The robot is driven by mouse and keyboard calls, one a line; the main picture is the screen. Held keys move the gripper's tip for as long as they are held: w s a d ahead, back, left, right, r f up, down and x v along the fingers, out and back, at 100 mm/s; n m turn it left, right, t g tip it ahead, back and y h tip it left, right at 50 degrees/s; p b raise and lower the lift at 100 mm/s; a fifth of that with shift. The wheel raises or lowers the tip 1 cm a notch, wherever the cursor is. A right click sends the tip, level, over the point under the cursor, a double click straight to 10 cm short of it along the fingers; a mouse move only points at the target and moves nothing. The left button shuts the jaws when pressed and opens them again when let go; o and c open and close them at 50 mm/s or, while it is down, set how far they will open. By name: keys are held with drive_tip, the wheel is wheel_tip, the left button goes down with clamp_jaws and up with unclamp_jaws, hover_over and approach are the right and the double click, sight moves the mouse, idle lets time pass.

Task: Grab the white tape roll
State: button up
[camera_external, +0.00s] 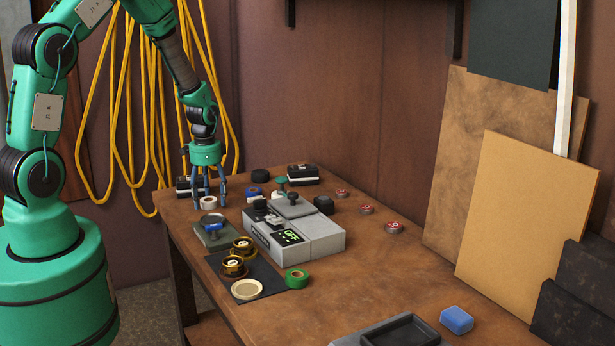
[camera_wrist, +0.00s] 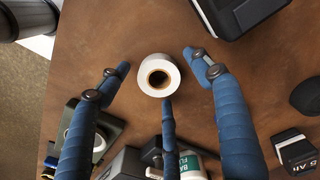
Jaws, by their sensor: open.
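The white tape roll (camera_wrist: 145,78) lies flat on the brown table, its dark core hole facing up in the wrist view. It also shows near the table's far left corner in the external view (camera_external: 208,203). My gripper (camera_wrist: 158,72) is open, with blue fingers pointing down around the roll. Two fingers flank it left and right, and a third is at its lower side. A gap shows between the fingers and the roll, and nothing is held. In the external view, my gripper (camera_external: 208,194) is just above and around the roll; whether any fingertip touches the table is unclear.
A grey tray with a blue item (camera_external: 214,230) is close by. A green tape roll (camera_external: 296,278) and a black mat (camera_external: 270,284) lie nearer the front. Boards lean at the right wall.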

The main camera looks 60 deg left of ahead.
sight(209, 199)
idle(0.4)
drive_tip(key=c, duration=1.3)
drive_tip(key=shift+o, duration=0.2)
drive_tip(key=shift+r, duration=0.45)
wheel_tip(209, 199, up, 3)
drive_tip(key=shift+r+p, duration=0.1)
drive_tip(key=shift+p, duration=0.25)
drive_tip(key=s+d, duration=0.2)
drive_tip(key=s, duration=0.2)
drive_tip(key=s+d, duration=0.3)
drive_tip(key=s, duration=0.2)
drive_tip(key=s+d+r+p, duration=0.1)
drive_tip(key=s+d, duration=0.1)
drive_tip(key=s, duration=0.3)
drive_tip(key=shift+s+d, duration=0.1)
drive_tip(key=shift+d, duration=0.05)
